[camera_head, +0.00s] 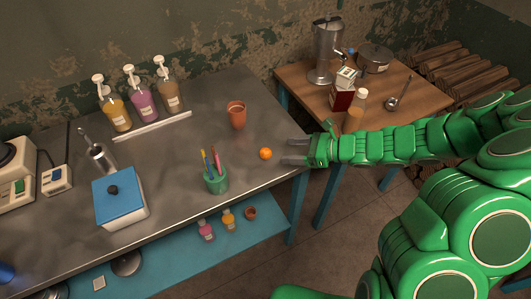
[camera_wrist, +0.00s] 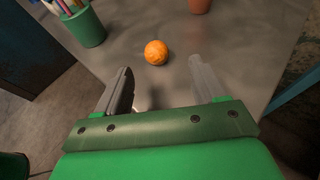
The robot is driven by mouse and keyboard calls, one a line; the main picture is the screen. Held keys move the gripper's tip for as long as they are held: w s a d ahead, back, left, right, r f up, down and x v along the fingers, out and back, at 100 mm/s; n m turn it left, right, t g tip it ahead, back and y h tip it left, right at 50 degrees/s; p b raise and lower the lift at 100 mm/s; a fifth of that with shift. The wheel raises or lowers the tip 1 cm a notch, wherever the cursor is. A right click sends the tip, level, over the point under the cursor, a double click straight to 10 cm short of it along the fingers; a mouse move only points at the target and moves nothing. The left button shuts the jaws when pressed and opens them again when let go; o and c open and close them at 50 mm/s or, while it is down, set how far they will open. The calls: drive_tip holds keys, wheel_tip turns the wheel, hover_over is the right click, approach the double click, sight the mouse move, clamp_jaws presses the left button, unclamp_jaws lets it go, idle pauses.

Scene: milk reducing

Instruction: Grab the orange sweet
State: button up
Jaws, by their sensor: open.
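The orange sweet (camera_head: 265,153) is a small round orange ball on the grey metal tabletop (camera_head: 190,145), near its right end. It also shows in the wrist view (camera_wrist: 156,52), just beyond the fingertips and roughly centred between them. My gripper (camera_head: 284,152) is open and empty at the table's right end, its two grey fingers pointing left toward the sweet. In the wrist view my gripper (camera_wrist: 160,70) has its fingers spread apart, with a gap between them and the sweet. Nothing hides the sweet.
A green cup of pens (camera_head: 215,180) stands left of the sweet. A terracotta pot (camera_head: 236,115) stands behind it. Pump bottles (camera_head: 143,95) and a blue-lidded box (camera_head: 120,198) are farther left. A wooden table (camera_head: 420,95) with a jug and carton is behind my arm.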

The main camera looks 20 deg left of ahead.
sight(269, 151)
drive_tip(key=shift+s+x, duration=0.15)
drive_tip(key=shift+x, duration=1.7)
drive_tip(key=shift+s+x, duration=0.15)
drive_tip(key=shift+x, duration=1.7)
drive_tip(key=c, duration=1.1)
